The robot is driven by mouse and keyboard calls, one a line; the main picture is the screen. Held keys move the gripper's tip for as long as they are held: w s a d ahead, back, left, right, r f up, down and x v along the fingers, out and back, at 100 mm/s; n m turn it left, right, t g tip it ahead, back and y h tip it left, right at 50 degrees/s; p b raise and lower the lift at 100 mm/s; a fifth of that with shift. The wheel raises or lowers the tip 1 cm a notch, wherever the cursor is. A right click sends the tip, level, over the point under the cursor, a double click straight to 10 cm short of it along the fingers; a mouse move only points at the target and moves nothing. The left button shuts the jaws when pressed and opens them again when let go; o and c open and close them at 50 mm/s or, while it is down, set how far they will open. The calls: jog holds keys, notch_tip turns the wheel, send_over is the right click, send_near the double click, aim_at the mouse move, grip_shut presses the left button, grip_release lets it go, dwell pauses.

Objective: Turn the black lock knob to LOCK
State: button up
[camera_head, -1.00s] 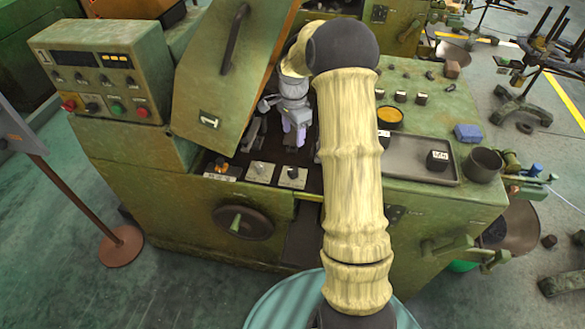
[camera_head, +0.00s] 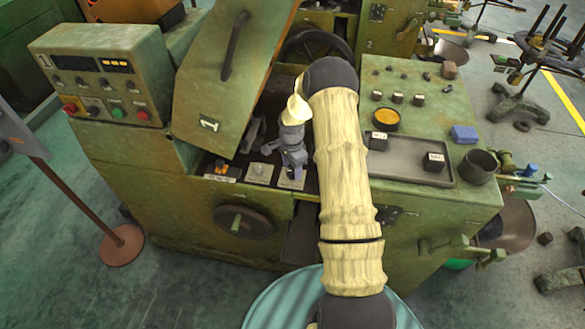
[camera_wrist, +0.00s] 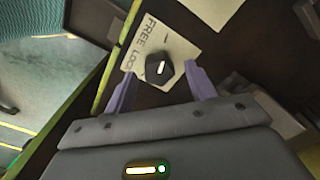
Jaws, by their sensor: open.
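The black lock knob (camera_wrist: 159,69) sits on a pale plate (camera_wrist: 183,47) lettered FREE and LOCK in the wrist view. A short white mark shows on the knob; I cannot tell which word it points to. My gripper (camera_wrist: 161,70) is open, with one purple finger on each side of the knob in the picture. I cannot tell whether the fingers touch it or are still above it. In the head view my gripper (camera_head: 294,168) is over the rightmost of the small plates (camera_head: 291,182) in the machine's opening, and hides the knob there.
A raised green cover (camera_head: 225,75) stands left of my gripper. Two more plates with knobs (camera_head: 260,172) lie to the left. A grey tray (camera_head: 405,165) with black blocks is on the machine top at right. A handwheel (camera_head: 243,221) is on the front.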

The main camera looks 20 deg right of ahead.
jog(key=shift+s+f, duration=0.1)
jog(key=shift+f, duration=0.75)
jog(key=c, duration=1)
jog(key=shift+o, duration=0.2)
